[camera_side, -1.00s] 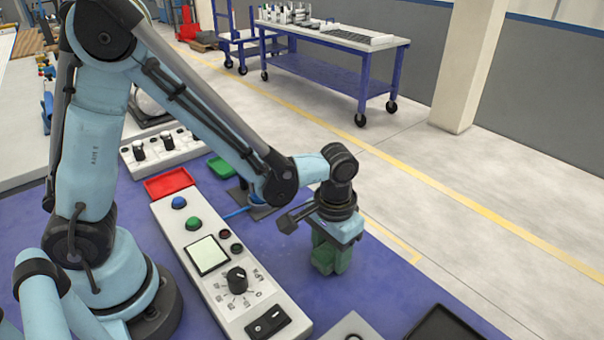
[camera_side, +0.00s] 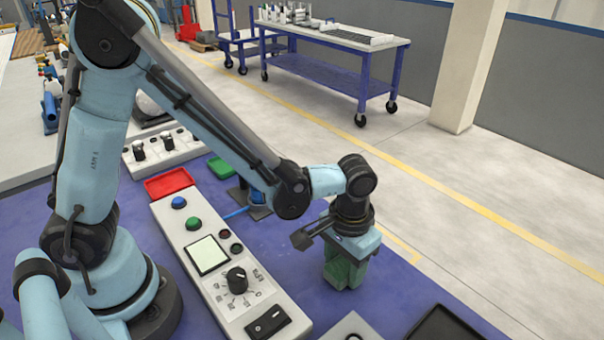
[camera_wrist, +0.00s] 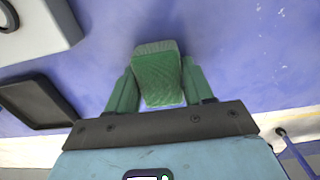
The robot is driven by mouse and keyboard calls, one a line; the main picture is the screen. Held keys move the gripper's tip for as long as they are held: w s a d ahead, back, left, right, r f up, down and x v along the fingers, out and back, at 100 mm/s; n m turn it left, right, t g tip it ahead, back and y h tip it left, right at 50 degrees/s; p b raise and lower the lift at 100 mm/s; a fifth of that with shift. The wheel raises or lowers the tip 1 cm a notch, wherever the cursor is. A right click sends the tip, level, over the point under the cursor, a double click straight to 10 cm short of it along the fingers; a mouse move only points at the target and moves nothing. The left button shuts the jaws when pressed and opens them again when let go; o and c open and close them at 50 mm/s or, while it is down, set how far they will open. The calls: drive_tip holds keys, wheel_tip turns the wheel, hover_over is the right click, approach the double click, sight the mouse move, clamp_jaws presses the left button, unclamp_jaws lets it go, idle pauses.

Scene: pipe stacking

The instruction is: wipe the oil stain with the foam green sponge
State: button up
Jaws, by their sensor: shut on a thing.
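My gripper (camera_side: 346,262) points down over the blue tabletop near its far right edge in the side view. In the wrist view its two green fingers (camera_wrist: 157,92) are shut on the green sponge (camera_wrist: 158,68), which sits between them. In the side view the sponge blends with the green fingers, low at the table surface; I cannot tell whether it touches. No dark oil stain can be made out in either view; a few pale specks (camera_wrist: 259,8) show on the blue surface in the wrist view.
A control panel (camera_side: 212,222) with buttons and a dial lies left of my gripper. A red tray (camera_side: 169,182) and a green tray (camera_side: 220,165) stand behind it. A black tray (camera_side: 446,326) is at the front right. The blue table (camera_side: 290,262) between panel and gripper is clear.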

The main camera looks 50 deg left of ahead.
sight(315, 249)
drive_tip(key=shift+a, duration=3.95)
drive_tip(key=shift+d+r, duration=0.1)
drive_tip(key=shift+d, duration=4.7)
drive_tip(key=shift+d+r, duration=0.15)
drive_tip(key=shift+d, duration=0.25)
wheel_tip(315, 249, up, 8)
